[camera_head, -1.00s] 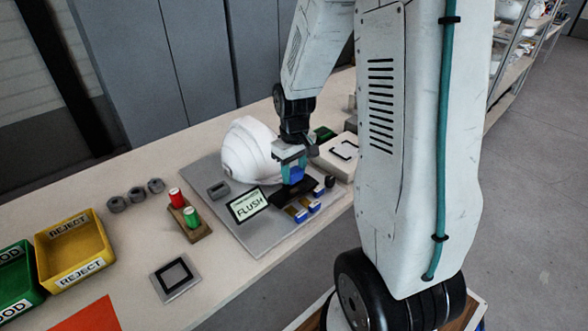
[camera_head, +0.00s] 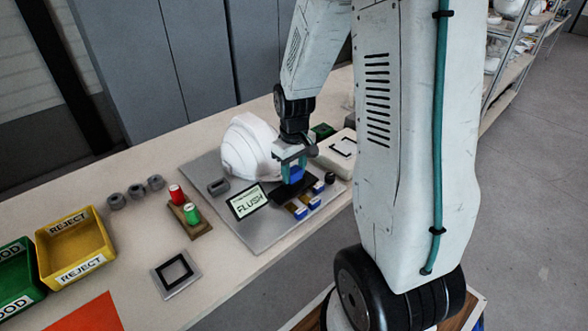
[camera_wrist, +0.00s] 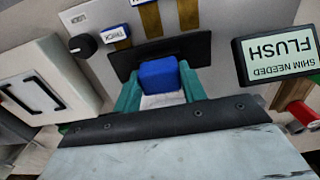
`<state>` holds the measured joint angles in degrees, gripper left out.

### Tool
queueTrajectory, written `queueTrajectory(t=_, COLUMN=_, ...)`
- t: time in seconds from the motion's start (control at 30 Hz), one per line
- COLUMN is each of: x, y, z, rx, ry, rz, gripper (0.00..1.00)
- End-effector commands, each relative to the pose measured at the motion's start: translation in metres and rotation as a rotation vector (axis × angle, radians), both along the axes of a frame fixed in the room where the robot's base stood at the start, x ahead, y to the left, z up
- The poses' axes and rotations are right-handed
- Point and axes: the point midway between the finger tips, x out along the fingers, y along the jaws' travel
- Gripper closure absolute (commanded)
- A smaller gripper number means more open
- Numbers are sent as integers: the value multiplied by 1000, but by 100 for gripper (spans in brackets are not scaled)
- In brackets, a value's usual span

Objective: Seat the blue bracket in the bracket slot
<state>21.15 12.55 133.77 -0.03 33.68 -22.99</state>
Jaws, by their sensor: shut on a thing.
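The blue bracket (camera_wrist: 159,74) is held between the two teal fingers of my gripper (camera_wrist: 157,92) in the wrist view. In the head view my gripper (camera_head: 291,164) points down over the grey plate, with the blue bracket (camera_head: 292,174) at its fingertips. The bracket is right at a black block (camera_wrist: 160,56); I cannot tell whether they touch. The white helmet shell (camera_head: 248,148) stands just left of my gripper. A small display (camera_wrist: 277,56) reads "SHIM NEEDED FLUSH". The bracket slot itself is not clearly made out.
A white block with a black outline (camera_head: 340,148) is behind. A yellow REJECT bin (camera_head: 75,246) is far left.

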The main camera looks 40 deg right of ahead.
Motion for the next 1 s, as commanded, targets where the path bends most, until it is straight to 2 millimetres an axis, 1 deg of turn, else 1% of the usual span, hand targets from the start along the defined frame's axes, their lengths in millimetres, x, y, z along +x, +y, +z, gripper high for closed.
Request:
queueTrajectory(t=0.27, x=0, y=0, z=0, rx=0, ry=0, rz=0, gripper=75)
queueTrajectory(t=0.3, x=0, y=0, z=0, rx=0, ry=0, rz=0, gripper=56)
queueTrajectory(t=0.37, x=0, y=0, z=0, rx=0, ry=0, rz=0, gripper=39)
queueTrajectory(t=0.4, x=0, y=0, z=0, rx=0, ry=0, rz=0, gripper=33)
queueTrajectory(t=0.63, x=0, y=0, z=0, rx=0, ry=0, rz=0, gripper=33)
queueTrajectory(t=0.73, x=1, y=0, z=5, rx=-1, ry=-2, rz=0, gripper=33)
queueTrajectory(t=0.87, x=1, y=0, z=22, rx=-2, ry=-4, rz=0, gripper=33)
queueTrajectory(t=1.0, x=1, y=0, z=48, rx=-2, ry=-4, rz=0, gripper=33)
